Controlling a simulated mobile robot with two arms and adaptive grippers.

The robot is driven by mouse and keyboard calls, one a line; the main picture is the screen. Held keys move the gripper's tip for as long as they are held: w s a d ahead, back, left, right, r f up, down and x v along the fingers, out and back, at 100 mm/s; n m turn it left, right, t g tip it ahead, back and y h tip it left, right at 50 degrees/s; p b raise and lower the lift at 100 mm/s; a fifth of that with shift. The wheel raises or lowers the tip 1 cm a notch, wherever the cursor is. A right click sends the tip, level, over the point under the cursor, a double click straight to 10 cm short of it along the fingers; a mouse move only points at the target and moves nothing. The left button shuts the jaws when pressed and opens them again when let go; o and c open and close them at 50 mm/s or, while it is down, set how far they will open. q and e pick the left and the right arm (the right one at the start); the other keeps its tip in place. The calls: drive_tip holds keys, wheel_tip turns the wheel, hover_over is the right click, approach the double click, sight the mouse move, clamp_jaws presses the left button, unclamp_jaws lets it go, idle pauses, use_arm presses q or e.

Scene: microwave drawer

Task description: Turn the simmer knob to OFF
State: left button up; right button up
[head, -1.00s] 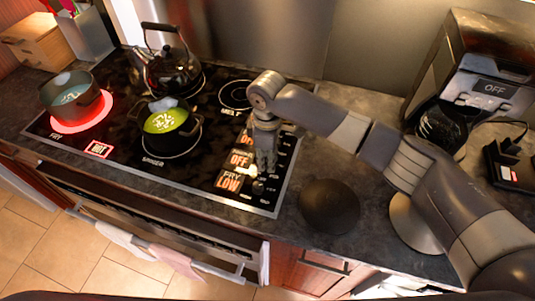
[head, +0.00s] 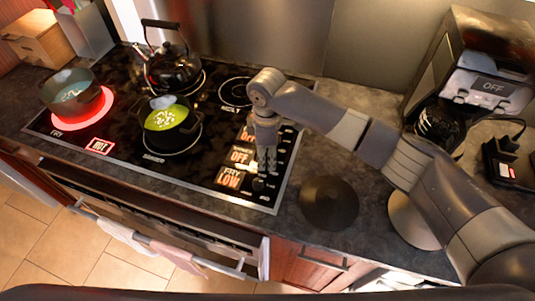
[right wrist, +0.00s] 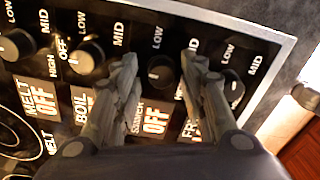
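The simmer knob (right wrist: 160,70) is a small dark knob with a pale rim on the cooktop's control panel, between the boil and fry knobs. The simmer display (right wrist: 155,121) beside it reads OFF; it also reads OFF in the head view (head: 241,156). My right gripper (right wrist: 160,61) is over the panel with its fingers apart, one on each side of the simmer knob, with visible gaps between them and it. In the head view my right gripper (head: 266,165) points down at the panel and hides part of the knobs. My left gripper is not in view.
The boil knob (right wrist: 87,55) and the fry knob (right wrist: 232,90) are close on either side. The fry display (head: 229,178) reads LOW, and a pot (head: 70,92) stands by a glowing red burner. A green-filled pot (head: 170,125) and a kettle (head: 172,67) stand behind.

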sight(267, 157)
idle(0.3)
wheel_tip(267, 157, up, 12)
idle(0.4)
drive_tip(key=shift+s+f, duration=0.1)
drive_tip(key=shift+f, duration=0.05)
idle(0.4)
